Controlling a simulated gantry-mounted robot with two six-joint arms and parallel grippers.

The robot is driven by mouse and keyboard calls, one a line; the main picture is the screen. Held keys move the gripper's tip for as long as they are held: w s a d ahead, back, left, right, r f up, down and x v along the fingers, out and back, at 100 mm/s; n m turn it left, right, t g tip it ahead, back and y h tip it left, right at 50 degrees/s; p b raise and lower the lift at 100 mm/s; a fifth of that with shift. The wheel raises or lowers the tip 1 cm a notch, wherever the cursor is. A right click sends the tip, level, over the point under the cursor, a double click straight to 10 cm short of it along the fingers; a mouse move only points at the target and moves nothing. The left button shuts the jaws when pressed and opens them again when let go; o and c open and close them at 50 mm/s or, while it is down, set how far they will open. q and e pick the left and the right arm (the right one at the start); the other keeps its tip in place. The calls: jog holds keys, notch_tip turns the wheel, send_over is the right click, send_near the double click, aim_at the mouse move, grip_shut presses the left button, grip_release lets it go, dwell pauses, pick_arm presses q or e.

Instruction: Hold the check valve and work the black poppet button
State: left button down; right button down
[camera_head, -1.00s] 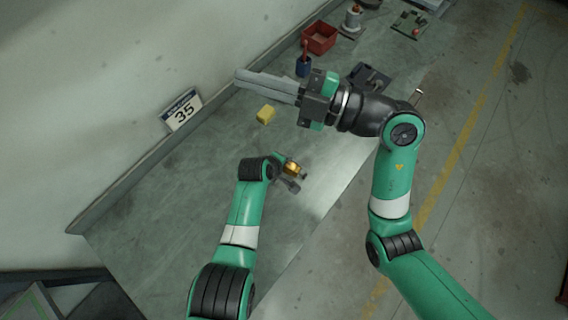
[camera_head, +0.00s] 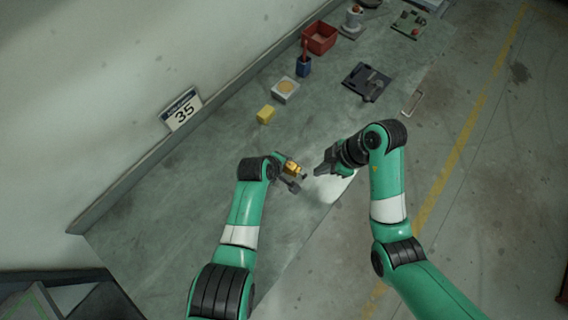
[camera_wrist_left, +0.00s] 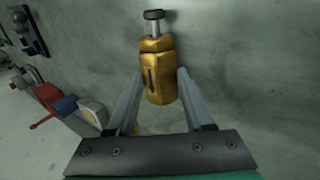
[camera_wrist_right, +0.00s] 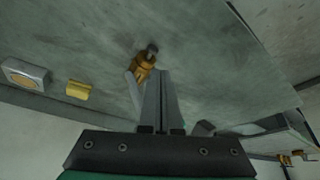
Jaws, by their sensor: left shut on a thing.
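The brass check valve (camera_head: 291,167) is held above the bench in my left gripper (camera_head: 285,177). In the left wrist view the valve (camera_wrist_left: 158,75) sits between the two fingers (camera_wrist_left: 155,90), which press on its sides. Its black poppet button (camera_wrist_left: 153,15) stands out on a silver stem at the far end, away from my left palm. My right gripper (camera_head: 318,172) is just right of the button end in the head view, apart from it. In the right wrist view its fingers (camera_wrist_right: 160,75) are together and empty, with the valve (camera_wrist_right: 143,66) and button (camera_wrist_right: 152,48) beyond the tips.
A yellow block (camera_head: 265,115) and a white box with a tan disc (camera_head: 285,90) are on the bench beyond the grippers. A blue cup (camera_head: 303,67), red bin (camera_head: 319,38) and dark tray (camera_head: 366,82) stand farther back. The near-left bench (camera_head: 170,200) is clear.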

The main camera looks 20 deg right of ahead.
send_over(312, 184)
jog(key=shift+s+d+f, duration=0.1)
jog(key=shift+d+f, duration=0.1)
jog(key=shift+f, duration=1.35)
jog(key=shift+d+f, duration=0.2)
jog(key=shift+f, duration=1.35)
jog(key=shift+f, duration=0.1)
jog(key=shift+f, duration=1.6)
jog(key=shift+s+f, duration=0.1)
jog(key=shift+f, duration=0.2)
